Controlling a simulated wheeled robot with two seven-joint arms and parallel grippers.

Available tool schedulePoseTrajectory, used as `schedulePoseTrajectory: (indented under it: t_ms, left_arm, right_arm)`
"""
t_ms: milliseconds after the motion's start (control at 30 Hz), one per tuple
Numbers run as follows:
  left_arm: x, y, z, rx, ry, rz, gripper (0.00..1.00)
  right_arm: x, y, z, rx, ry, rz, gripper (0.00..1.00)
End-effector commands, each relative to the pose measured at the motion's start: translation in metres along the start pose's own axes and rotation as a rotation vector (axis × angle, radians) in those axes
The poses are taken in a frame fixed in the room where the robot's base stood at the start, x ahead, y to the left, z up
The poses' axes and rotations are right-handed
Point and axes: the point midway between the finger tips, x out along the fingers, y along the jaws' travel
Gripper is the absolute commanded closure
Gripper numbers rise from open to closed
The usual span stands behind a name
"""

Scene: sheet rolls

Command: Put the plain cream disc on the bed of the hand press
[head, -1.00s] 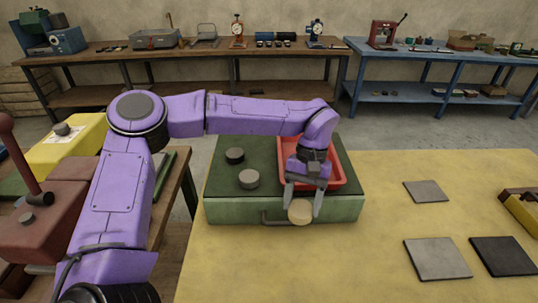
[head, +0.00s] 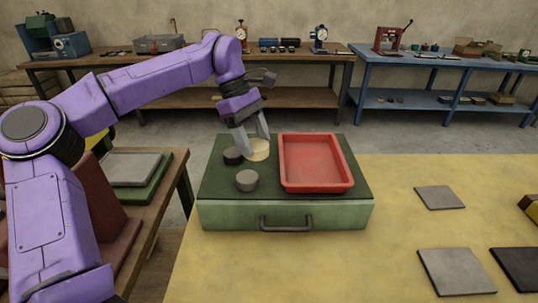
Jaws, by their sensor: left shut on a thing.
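My left gripper (head: 256,143) is shut on the plain cream disc (head: 260,151). It holds the disc over the back left of the green case (head: 285,214), beside a black disc (head: 233,156) and behind a grey disc (head: 247,180). I cannot tell if the cream disc touches the case top. A maroon body (head: 112,205) at the left is partly hidden by my left arm. A red press-like device (head: 388,36) stands on the far blue bench. I cannot tell which is the hand press, and no bed shows clearly. My right gripper is not in view.
An empty red tray (head: 316,186) sits on the right of the case top. Flat grey plates (head: 457,271) and a black plate (head: 518,263) lie on the yellow table (head: 390,230).

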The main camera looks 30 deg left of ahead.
Motion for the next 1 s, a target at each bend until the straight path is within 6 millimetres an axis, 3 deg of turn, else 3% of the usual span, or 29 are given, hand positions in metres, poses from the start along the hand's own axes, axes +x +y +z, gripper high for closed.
schedulePoseTrajectory:
  t_ms: [133, 367, 500, 700, 1000]
  left_arm:
    - [0.006, 0.04, -0.024, -0.004, 0.005, -0.004, 0.69]
    - [0.045, 0.072, -0.057, 0.0, 0.003, -0.004, 0.69]
    - [0.056, 0.083, -0.067, 0.001, 0.003, -0.003, 0.69]
    - [0.083, 0.082, -0.078, 0.003, 0.001, -0.001, 0.69]
    - [0.087, 0.082, -0.08, 0.003, 0.001, -0.001, 0.69]
  right_arm:
    - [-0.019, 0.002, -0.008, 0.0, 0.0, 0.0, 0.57]
    - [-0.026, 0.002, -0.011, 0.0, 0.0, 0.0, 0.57]
    - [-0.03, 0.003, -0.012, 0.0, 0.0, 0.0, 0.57]
    - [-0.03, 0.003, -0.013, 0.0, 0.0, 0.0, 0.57]
    - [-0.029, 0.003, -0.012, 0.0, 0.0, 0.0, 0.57]
